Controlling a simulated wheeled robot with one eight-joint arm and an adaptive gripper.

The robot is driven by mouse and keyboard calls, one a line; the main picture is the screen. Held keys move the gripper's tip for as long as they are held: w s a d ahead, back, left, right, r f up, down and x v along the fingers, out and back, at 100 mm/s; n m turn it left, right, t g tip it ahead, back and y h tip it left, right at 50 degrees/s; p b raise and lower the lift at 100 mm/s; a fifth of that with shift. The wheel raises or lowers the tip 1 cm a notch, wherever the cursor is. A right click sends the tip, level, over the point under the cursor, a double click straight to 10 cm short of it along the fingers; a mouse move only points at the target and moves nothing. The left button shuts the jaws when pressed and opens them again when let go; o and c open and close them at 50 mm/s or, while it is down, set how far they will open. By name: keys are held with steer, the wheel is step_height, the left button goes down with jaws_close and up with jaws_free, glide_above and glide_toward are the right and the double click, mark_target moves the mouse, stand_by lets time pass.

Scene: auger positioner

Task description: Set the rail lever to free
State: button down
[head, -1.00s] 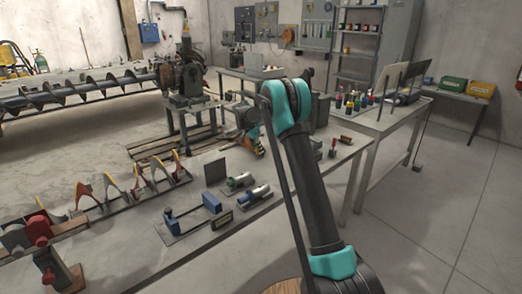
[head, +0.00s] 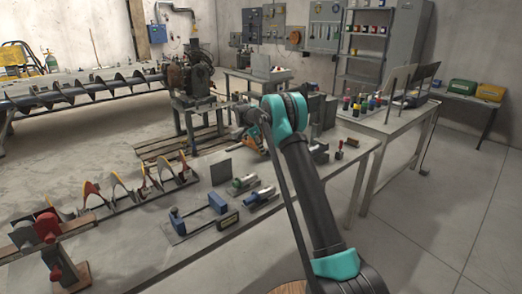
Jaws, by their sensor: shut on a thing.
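My arm rises from the lower right to a teal elbow and reaches away over the bench. My gripper (head: 250,136) is small and partly hidden at the far end of the arm, beside an orange patch. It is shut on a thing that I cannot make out. I cannot pick out the rail lever for certain; it may be hidden behind the arm or too small to tell. Red-headed fittings (head: 47,227) stand on a bar at the lower left.
The workbench (head: 262,222) holds a blue clamp fixture (head: 217,203), green and blue cylinders (head: 262,195) and curved auger flights (head: 120,190). A long auger (head: 85,90) lies at the back left. A side table (head: 385,125) stands right. The floor at right is clear.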

steer(key=c, duration=1.4)
jaws_free()
steer(key=v, duration=1.2)
steer(key=shift+d, duration=0.1)
